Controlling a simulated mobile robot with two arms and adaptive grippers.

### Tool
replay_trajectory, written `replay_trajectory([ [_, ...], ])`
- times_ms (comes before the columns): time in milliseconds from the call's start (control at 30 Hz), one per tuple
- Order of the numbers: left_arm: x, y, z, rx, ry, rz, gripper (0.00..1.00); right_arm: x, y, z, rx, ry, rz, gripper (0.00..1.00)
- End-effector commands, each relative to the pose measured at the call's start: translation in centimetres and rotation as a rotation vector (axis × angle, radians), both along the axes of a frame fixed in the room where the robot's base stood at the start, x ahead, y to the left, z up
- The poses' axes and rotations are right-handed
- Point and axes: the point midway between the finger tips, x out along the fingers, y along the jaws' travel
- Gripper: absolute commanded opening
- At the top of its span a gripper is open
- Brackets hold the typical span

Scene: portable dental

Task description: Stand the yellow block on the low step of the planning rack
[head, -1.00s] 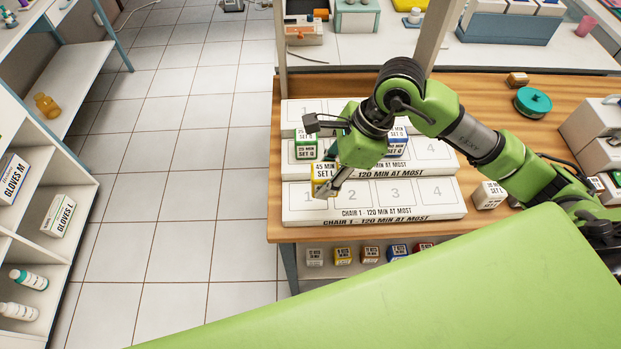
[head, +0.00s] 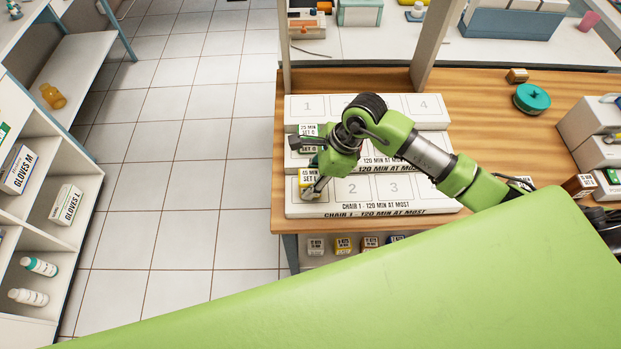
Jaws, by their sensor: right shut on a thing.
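The white planning rack (head: 420,190) stands on the wooden bench with stepped rows of numbered slots. Its low front step reads "CHAIR 1 - 120 MIN AT MOST", with slots 2 and 3 clear to see. My right gripper (head: 311,191) is shut on the yellow block (head: 308,177), whose white label faces up. The block is upright at the left end of the low step, around slot 1. I cannot tell whether its base touches the step. My right wrist and forearm hide parts of the middle and top steps. My left gripper is not in view.
A green-marked block (head: 308,130) sits on the middle step, close behind my right gripper. Several small blocks (head: 343,245) lie on a shelf below the bench. A teal round container (head: 532,98) stands at the back right. The low step right of slot 1 looks clear.

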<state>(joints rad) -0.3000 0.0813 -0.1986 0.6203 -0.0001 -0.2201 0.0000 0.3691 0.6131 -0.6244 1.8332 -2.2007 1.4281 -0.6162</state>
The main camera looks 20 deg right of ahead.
Motion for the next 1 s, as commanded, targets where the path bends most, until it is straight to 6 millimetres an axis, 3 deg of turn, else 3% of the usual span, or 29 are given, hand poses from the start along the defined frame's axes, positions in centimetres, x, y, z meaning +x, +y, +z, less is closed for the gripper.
replay_trajectory([
  [67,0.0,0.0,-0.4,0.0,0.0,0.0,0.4,0.0,0.0,-0.3,0.0,-0.001,0.001,0.1],
  [100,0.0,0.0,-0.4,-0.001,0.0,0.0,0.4,0.0,0.0,-0.3,0.0,-0.001,0.001,0.35],
  [133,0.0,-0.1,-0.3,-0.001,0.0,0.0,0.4,0.0,0.0,-0.2,0.0,-0.001,0.0,0.4],
  [600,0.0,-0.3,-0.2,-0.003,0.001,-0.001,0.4,0.1,-0.3,0.7,0.0,-0.004,0.001,0.4],
  [1000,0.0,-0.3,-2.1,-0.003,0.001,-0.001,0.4,-0.8,-3.4,8.2,-0.002,-0.005,0.0,0.4],
])
